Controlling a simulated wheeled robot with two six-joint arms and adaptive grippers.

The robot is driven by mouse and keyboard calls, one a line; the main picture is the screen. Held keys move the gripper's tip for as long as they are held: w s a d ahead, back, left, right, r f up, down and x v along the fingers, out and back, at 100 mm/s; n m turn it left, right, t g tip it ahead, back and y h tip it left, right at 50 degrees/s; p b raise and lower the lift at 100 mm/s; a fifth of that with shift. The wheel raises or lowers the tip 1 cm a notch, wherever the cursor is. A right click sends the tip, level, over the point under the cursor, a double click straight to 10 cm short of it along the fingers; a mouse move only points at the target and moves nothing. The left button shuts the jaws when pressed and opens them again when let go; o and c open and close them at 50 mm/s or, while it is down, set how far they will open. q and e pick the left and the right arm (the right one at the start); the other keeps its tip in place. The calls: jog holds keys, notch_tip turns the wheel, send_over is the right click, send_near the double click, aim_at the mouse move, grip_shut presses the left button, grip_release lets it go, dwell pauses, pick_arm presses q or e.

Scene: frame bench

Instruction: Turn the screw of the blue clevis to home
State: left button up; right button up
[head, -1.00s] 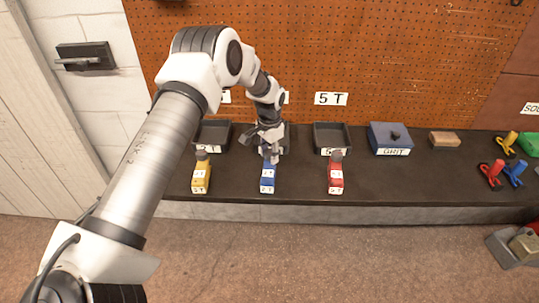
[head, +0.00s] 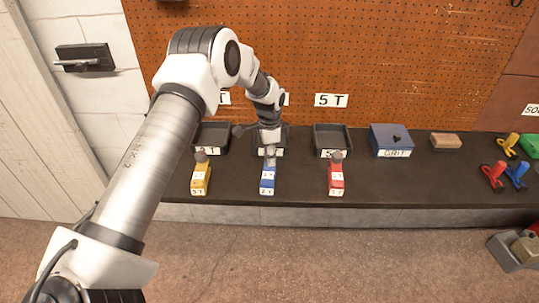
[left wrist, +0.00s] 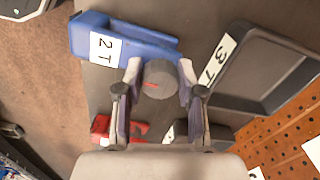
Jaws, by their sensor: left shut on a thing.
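The blue clevis (head: 268,182) stands on the dark bench with white labels on it; in the left wrist view its blue body (left wrist: 135,40) carries a "2 T" label. Its screw has a round grey head (left wrist: 160,76) with a small red mark on its face. My left gripper (left wrist: 160,84) is shut on this screw head, one finger on each side. In the head view my left gripper (head: 269,150) comes down at the back end of the blue clevis and partly hides the screw. My right gripper is not in view.
A yellow clevis (head: 201,178) stands left of the blue one and a red clevis (head: 336,180) right. Dark trays (head: 332,126) line the back of the bench. A blue-grey "GRIT" box (head: 390,135) and small coloured clamps (head: 492,175) lie farther right.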

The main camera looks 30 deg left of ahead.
pick_arm(q)
jog(key=shift+s+f, duration=0.1)
jog(key=shift+f, duration=0.05)
jog(key=o, duration=1.1)
jog(key=shift+o, duration=0.2)
notch_tip(320, 180, up, 12)
